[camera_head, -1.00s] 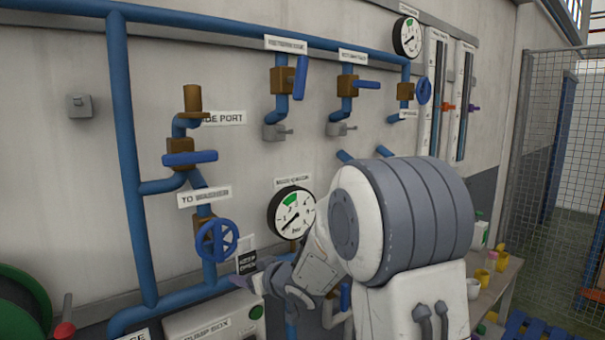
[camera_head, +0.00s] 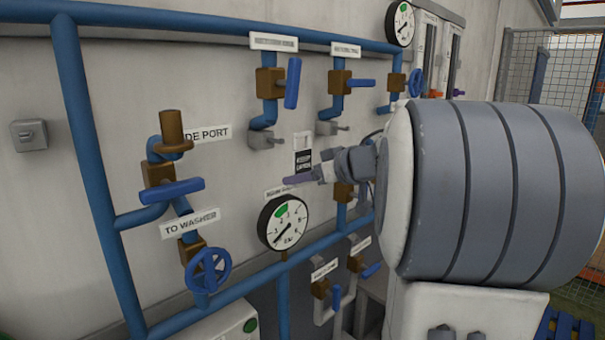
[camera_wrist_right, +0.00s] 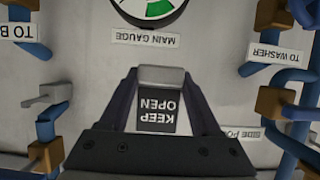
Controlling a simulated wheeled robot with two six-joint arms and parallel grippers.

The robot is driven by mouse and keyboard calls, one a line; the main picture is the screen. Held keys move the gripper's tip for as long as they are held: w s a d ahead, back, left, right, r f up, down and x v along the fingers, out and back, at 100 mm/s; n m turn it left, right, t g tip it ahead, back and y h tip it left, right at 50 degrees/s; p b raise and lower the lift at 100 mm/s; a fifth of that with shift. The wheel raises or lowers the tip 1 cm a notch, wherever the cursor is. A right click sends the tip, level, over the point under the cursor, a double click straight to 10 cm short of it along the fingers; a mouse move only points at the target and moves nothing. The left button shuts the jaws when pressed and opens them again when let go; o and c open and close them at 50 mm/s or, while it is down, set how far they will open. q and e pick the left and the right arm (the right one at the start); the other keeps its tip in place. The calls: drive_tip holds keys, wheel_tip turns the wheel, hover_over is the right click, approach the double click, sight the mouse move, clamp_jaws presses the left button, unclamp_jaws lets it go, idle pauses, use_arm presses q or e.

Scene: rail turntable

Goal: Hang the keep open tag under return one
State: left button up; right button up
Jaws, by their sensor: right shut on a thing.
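The keep open tag (camera_head: 302,155) is a small plate with a white upper part and a black lower part. My right gripper (camera_head: 302,178) is shut on it and holds it upright near the wall, above the main gauge. In the right wrist view the tag (camera_wrist_right: 157,118) shows upside down between the two dark fingers (camera_wrist_right: 158,82). The upper left label (camera_head: 274,42), too blurred to read surely, sits above a brown valve with a blue handle (camera_head: 292,83). A grey fitting (camera_head: 268,136) is below that valve, left of the tag. My left gripper is out of view.
The main gauge (camera_head: 283,222) is just below the gripper. A second valve (camera_head: 345,82) with its own grey fitting (camera_head: 333,128) is to the right. Blue pipes and the washer handwheel (camera_head: 208,270) stand out from the wall. My right arm hides much of the right side.

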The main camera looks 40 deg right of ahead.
drive_tip(key=shift+w+a+f, duration=0.25)
drive_tip(key=shift+w, duration=1.4)
drive_tip(key=shift+w+a+f, duration=0.25)
drive_tip(key=shift+w, duration=1.35)
drive_tip(key=shift+w+a+f, duration=0.25)
drive_tip(key=shift+w, duration=1.4)
drive_tip(key=o, duration=1.4)
drive_tip(key=b+v, duration=0.2)
drive_tip(key=v, duration=0.8)
drive_tip(key=shift+s+d, duration=0.1)
drive_tip(key=shift+s, duration=0.15)
